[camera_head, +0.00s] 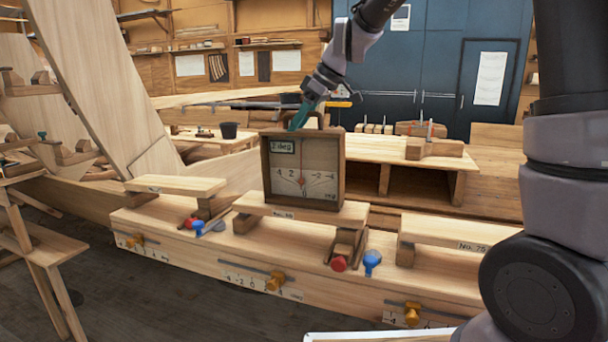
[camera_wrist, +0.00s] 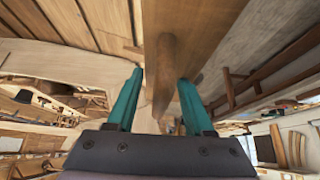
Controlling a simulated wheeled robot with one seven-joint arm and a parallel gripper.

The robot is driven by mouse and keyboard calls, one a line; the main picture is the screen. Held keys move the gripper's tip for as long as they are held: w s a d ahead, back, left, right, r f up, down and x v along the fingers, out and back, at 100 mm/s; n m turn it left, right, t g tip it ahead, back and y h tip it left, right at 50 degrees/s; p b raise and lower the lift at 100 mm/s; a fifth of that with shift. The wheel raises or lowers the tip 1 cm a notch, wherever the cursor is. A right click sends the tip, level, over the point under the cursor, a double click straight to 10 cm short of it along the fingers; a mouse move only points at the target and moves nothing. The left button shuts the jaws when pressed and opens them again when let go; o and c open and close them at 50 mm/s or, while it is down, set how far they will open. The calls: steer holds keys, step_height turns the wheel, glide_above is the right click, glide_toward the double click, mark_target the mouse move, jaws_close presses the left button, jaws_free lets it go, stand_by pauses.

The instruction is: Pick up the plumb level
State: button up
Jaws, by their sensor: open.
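The plumb level (camera_head: 335,172) is an upright wooden box with a glazed pale dial, a small "2 deg" label and a numbered scale. It stands on a raised wooden plank (camera_head: 345,216) in the middle of the head view. A wooden handle rises from its top, partly hidden by my gripper. My gripper (camera_head: 298,118) has teal fingers and is at the top of the box, by the handle. In the wrist view, my gripper (camera_wrist: 161,76) is open, and the wooden handle (camera_wrist: 166,60) shows between the fingers with gaps on both sides.
Similar planks stand on the long beam at left (camera_head: 175,185) and right (camera_head: 455,230). Red knobs (camera_head: 339,264) and blue knobs (camera_head: 372,259) sit below them, with yellow sliders (camera_head: 275,281) on the beam's front.

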jaws_close()
stand_by(1.4)
